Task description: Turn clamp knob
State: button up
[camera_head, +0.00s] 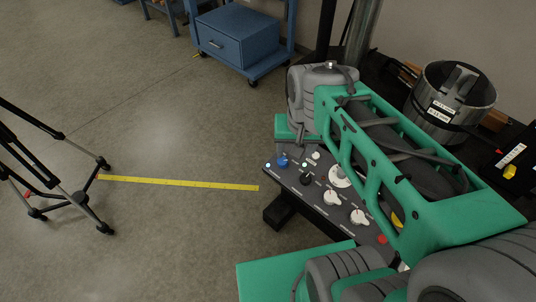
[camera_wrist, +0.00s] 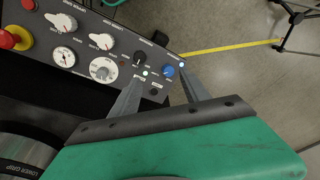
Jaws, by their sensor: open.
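A dark control panel (camera_wrist: 85,58) carries the knobs, and it also shows in the head view (camera_head: 318,205). A blue knob (camera_wrist: 168,71) sits near the panel's end and shows in the head view (camera_head: 282,161) too. White pointer knobs (camera_wrist: 102,41) and a white-ringed dial (camera_wrist: 104,69) sit further along.
A red emergency button (camera_wrist: 14,38) is at the panel's other end. A metal cylinder (camera_wrist: 25,150) marked "LOWER GRIP" is close by. A metal pot-like vessel (camera_head: 452,100) stands at right.

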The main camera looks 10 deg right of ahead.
aim_at(282, 160)
jog(key=w+f+m+g, duration=0.1)
jog(key=w+f+m, duration=0.1)
jog(key=w+f, duration=0.1)
jog(key=w+f+m+g, duration=0.1)
jog(key=w+f+m, duration=0.1)
jog(key=w+f, duration=0.1)
jog(key=w+f+m, duration=0.2)
jog(key=w+f, duration=0.1)
jog(key=w, duration=0.1)
jog(key=shift+w+a+f+g, duration=0.1)
jog(key=shift+a+f+g, duration=0.1)
jog(key=shift+g, duration=0.2)
jog(key=f, duration=0.8)
jog(key=shift+d, duration=0.2)
jog(key=shift+c, duration=0.2)
grip_shut()
